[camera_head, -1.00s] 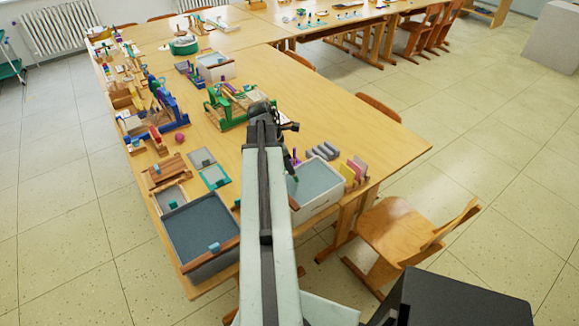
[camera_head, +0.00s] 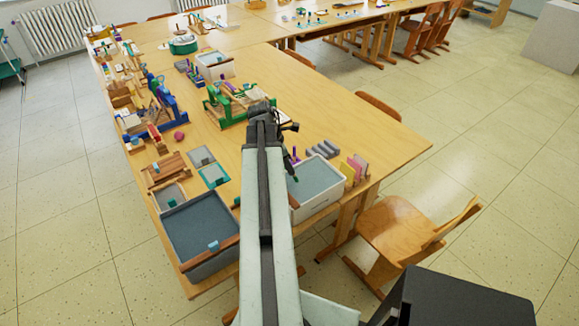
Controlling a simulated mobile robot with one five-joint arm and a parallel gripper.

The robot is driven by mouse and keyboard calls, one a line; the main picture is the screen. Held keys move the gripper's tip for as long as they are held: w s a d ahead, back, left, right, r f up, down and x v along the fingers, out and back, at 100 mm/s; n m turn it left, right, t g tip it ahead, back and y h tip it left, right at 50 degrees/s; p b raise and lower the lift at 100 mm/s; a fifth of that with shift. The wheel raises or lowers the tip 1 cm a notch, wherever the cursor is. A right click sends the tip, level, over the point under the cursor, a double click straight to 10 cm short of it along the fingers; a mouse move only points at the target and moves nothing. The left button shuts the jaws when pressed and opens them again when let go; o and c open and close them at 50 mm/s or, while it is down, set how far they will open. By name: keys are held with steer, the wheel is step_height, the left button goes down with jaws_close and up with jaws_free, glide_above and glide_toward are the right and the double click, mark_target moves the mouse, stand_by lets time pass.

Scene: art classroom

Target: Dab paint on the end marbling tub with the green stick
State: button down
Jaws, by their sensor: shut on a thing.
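A white marbling tub (camera_head: 322,207) with grey-blue liquid stands at the near right of the table. A darker grey-blue tub (camera_head: 210,262) with a wooden bar stands at the near left corner. My gripper (camera_head: 288,160) is mostly hidden behind my arm; a dark tip shows at the white tub's left rear edge. It is shut on a thin dark green stick (camera_head: 294,178), which points down over that tub's left part. I cannot tell whether the stick touches the liquid. A third, smaller white tub (camera_head: 216,73) stands farther back.
Pink and yellow upright pieces (camera_head: 355,168) and grey blocks (camera_head: 322,149) stand beside the white tub. A green wooden frame (camera_head: 232,104) and a blue rack (camera_head: 163,103) stand behind. A chair (camera_head: 400,230) is at the right. The table's right middle is clear.

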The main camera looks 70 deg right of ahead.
step_height(320, 180, up, 10)
steer(key=p, duration=1)
steer(key=shift+r, duration=0.1)
